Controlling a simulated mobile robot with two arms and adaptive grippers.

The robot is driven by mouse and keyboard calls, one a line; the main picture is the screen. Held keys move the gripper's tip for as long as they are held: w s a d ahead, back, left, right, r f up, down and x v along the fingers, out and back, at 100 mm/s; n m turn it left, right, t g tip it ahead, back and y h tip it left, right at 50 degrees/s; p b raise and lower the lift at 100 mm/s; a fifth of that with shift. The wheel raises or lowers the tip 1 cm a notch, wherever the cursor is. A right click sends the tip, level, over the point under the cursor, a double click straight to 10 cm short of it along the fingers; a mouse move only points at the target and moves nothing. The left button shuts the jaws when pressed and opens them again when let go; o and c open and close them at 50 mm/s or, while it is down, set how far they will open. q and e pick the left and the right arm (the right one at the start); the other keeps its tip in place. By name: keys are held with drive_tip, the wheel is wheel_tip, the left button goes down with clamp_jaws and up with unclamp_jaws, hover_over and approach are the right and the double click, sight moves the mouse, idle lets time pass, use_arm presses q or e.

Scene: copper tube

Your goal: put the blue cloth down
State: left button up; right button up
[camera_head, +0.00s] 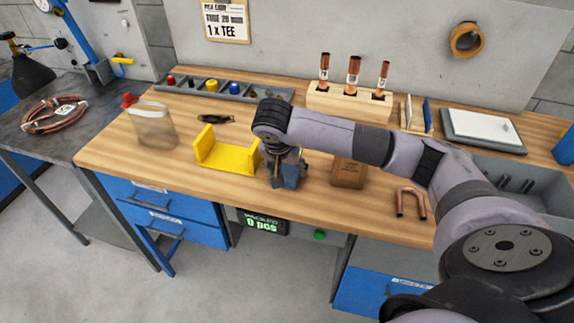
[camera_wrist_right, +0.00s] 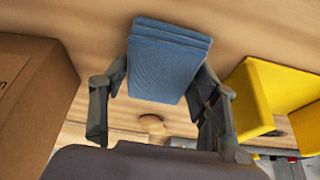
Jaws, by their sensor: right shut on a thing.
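The blue cloth (camera_wrist_right: 168,62) is a folded, layered block between the two fingers of my right gripper (camera_wrist_right: 158,92) in the right wrist view. The right gripper is shut on it. In the head view the right gripper (camera_head: 285,172) points down near the front middle of the workbench (camera_head: 255,205), with a bit of the blue-grey cloth showing among its fingers. I cannot tell whether the cloth touches the bench top. My left gripper is not in view.
A yellow bracket (camera_head: 228,165) stands just left of the right gripper, and a brown box (camera_head: 348,172) just right. A bent copper tube (camera_head: 412,203) lies further right. A wooden block (camera_head: 345,103) with copper tubes is behind.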

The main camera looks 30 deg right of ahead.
drive_tip(key=shift+f, duration=0.1)
drive_tip(key=shift+f+b, duration=0.4)
drive_tip(key=shift+b, duration=0.1)
drive_tip(key=o, duration=0.6)
drive_tip(key=shift+s+r, duration=0.1)
drive_tip(key=o, duration=0.4)
